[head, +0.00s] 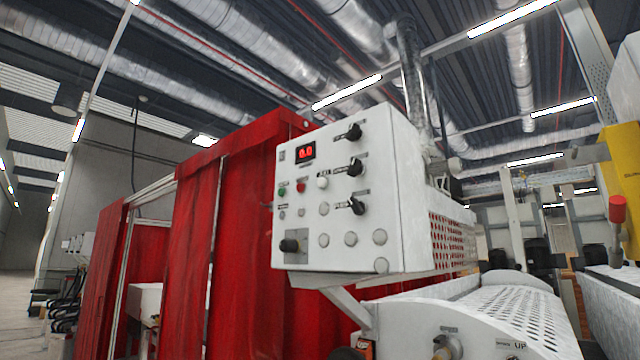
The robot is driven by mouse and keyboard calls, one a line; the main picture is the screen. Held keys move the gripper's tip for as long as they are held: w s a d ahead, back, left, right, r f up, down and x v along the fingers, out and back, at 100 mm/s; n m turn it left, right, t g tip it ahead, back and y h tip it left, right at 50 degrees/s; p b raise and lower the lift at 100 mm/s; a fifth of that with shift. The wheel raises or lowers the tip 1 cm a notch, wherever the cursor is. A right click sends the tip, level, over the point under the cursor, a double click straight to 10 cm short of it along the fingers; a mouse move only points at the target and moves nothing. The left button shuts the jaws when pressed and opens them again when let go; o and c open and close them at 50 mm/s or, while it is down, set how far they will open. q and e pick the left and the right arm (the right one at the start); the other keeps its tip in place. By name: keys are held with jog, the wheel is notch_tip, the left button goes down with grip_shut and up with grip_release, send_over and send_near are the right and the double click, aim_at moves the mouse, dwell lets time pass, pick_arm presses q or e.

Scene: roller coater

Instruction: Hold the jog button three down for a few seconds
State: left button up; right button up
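The white control panel (335,190) of the roller coater stands in the middle of the head view, tilted in the picture. It carries a red 0.0 display (305,152), a green button (282,189), a red button (300,187) and a white button (322,182). Several round grey caps or buttons sit lower, one of them at the lower middle (350,239). Three black knobs (352,168) run down the right side, and a black switch (290,245) sits at lower left. The labels are too small to read, so I cannot tell which is jog button three. Neither gripper shows.
Red curtains (190,230) hang left of and behind the panel. The white perforated machine cover (490,305) lies below right, with an UP label. A grey arm bracket (350,308) supports the panel. The space in front of the panel face looks clear.

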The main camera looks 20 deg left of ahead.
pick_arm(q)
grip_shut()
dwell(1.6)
